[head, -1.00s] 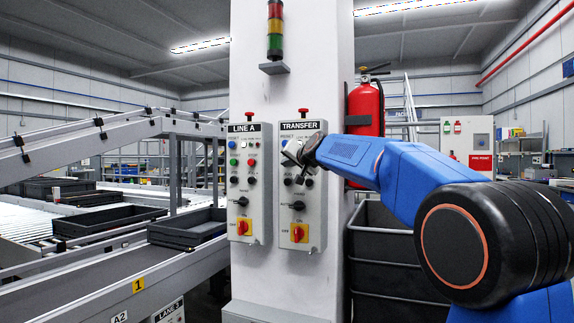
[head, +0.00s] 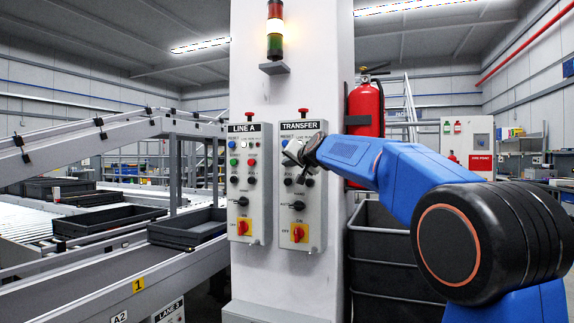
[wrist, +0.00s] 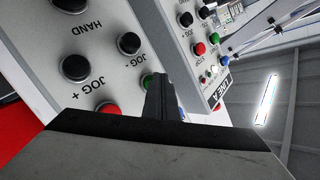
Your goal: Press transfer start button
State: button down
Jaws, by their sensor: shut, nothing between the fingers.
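The grey TRANSFER panel (head: 314,222) is on the right of the white column's face. My gripper (head: 290,154) is shut and empty, in front of its upper buttons, hiding several of them. In the wrist view, the same panel is close up and turned around. A green button (wrist: 147,80), unlabelled in what I see, shows just beside the shut fingertips (wrist: 160,80), partly covered by them. A red button (wrist: 108,109) lies to its lower left, partly hidden. I cannot tell whether the fingertips touch the green button.
The LINE A panel (head: 260,205) is close to the left on the same column. A stack light (head: 275,30) is above, its amber part lit. Conveyors with trays (head: 185,230) lie left.

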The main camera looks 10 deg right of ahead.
jog(key=shift+s, duration=0.1)
jog(key=shift+s+a, duration=0.65)
jog(key=shift+s, duration=0.25)
